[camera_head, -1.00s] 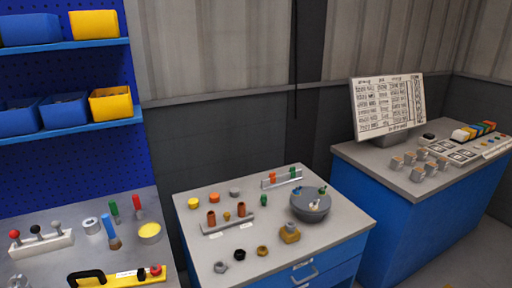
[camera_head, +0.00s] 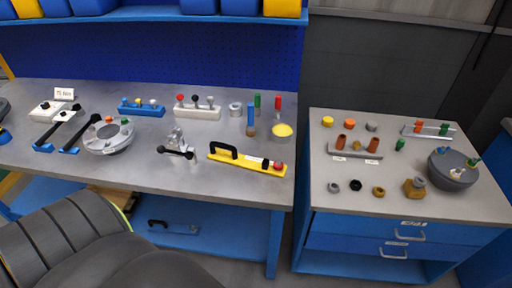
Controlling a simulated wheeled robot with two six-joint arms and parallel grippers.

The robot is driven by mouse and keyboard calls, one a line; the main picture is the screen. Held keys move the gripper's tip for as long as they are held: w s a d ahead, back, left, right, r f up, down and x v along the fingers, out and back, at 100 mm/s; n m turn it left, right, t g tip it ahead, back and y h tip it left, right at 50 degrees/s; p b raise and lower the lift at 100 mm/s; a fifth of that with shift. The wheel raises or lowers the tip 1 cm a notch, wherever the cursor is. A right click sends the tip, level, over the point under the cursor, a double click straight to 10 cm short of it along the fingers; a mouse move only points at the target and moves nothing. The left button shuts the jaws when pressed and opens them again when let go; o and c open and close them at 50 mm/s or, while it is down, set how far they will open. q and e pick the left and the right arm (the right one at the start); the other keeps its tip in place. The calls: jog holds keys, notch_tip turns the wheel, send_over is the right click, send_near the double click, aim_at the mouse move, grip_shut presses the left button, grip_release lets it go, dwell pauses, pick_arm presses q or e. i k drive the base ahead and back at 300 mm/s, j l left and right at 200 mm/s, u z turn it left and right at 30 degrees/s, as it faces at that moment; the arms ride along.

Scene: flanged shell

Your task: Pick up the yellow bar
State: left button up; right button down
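The yellow bar (camera_head: 229,157) lies flat near the front right edge of the grey workbench (camera_head: 225,183). It has a black arched handle (camera_head: 223,149) on its left part, a white label in the middle and a red knob (camera_head: 278,165) at its right end. Nothing covers it. Neither of my grippers is in view.
A silver clamp with a black handle (camera_head: 175,152) stands just left of the bar. A yellow-topped disc (camera_head: 282,130) and a white block with knobs (camera_head: 197,112) are behind it. A gap separates the bench from the blue cabinet (camera_head: 372,225). A dark padded shape fills the lower left.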

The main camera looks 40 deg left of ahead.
aim_at(233, 158)
jog(key=u, duration=1.3)
